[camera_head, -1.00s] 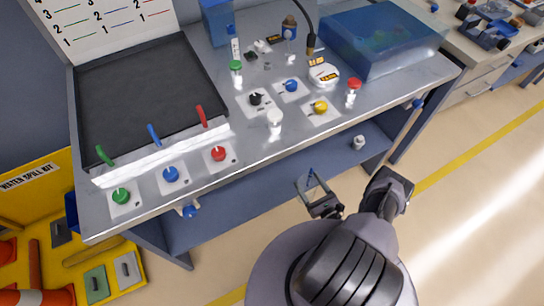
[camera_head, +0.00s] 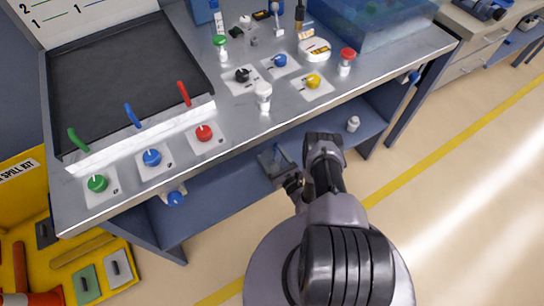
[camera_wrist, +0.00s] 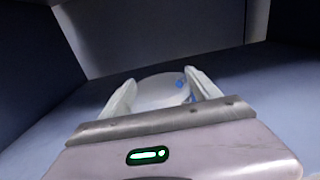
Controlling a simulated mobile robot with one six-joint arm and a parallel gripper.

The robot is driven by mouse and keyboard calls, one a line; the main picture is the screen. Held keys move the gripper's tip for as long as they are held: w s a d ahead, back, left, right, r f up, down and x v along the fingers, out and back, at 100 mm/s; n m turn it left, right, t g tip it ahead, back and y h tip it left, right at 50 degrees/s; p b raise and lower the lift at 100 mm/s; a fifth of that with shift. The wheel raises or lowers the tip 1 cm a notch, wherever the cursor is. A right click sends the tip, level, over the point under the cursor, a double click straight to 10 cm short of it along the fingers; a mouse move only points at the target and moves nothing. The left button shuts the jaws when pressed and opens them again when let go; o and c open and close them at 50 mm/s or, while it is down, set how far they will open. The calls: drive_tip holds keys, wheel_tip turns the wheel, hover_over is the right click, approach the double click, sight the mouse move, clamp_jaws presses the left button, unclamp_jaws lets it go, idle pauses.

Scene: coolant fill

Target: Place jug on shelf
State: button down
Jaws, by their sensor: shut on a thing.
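My gripper (camera_wrist: 163,97) is shut on the jug (camera_wrist: 158,88), which shows in the wrist view as a pale, rounded shape with blue spots between the two white fingers. In the head view the jug (camera_head: 272,158) looks see-through, with my gripper (camera_head: 287,176) at its near side. It is under the bench's front edge, over the blue lower shelf (camera_head: 215,208). I cannot tell whether the jug touches the shelf. Its far side is hard to make out.
The bench top (camera_head: 235,110) with knobs and levers overhangs the shelf. A small white object (camera_head: 353,123) stands on the shelf to the right. A yellow spill kit (camera_head: 60,250) stands at lower left. The shelf left of the jug looks clear.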

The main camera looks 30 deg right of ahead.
drive_tip(key=shift+c, duration=0.8)
unclamp_jaws()
drive_tip(key=shift+s+r, duration=0.15)
drive_tip(key=s, duration=1.1)
drive_tip(key=shift+s+d+p, duration=0.2)
drive_tip(key=shift+s+p, duration=0.2)
